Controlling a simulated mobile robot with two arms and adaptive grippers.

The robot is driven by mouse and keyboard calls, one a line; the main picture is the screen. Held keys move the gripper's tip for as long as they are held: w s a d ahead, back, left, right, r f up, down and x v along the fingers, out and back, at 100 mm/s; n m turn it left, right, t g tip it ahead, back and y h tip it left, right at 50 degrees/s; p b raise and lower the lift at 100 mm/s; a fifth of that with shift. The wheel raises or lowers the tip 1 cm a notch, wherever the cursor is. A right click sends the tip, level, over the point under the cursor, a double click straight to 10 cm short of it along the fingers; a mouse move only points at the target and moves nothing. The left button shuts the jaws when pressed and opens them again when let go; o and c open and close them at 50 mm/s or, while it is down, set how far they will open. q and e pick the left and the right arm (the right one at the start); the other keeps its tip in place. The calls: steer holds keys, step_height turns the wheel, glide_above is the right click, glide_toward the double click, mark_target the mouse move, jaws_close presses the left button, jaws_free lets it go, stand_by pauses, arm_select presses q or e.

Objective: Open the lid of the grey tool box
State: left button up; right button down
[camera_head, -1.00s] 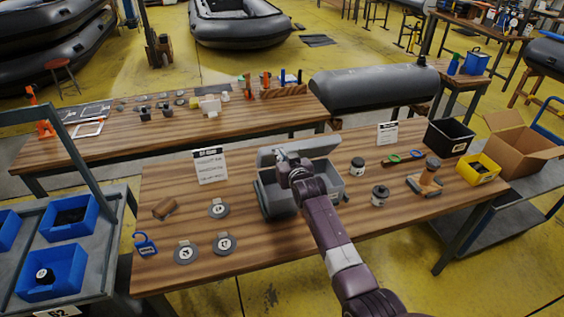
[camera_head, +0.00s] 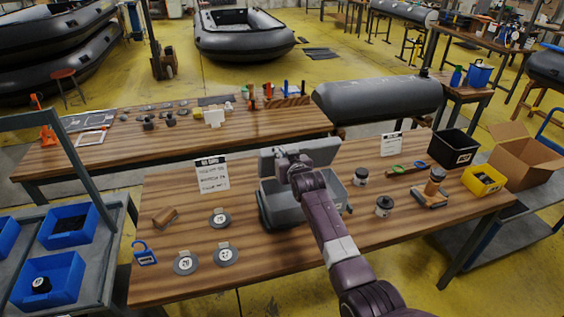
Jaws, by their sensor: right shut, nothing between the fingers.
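The grey tool box (camera_head: 277,208) stands in the middle of the near wooden table. Its lid (camera_head: 322,152) is raised and stands roughly upright at the back of the box. The open inside of the box shows partly. My right gripper (camera_head: 284,156) is shut and empty, close in front of the lid's inner face; I cannot tell if it touches it. My left gripper is not in view.
Round discs (camera_head: 185,262) and a blue padlock-shaped tag (camera_head: 144,254) lie left of the box. A sign (camera_head: 211,174) stands behind. Two jars (camera_head: 383,206), a wood-handled tool (camera_head: 432,190), a black bin (camera_head: 453,148) and a yellow bin (camera_head: 484,180) are on the right.

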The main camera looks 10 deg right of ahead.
steer(key=shift+w+r, duration=0.1)
steer(key=shift+w, duration=0.2)
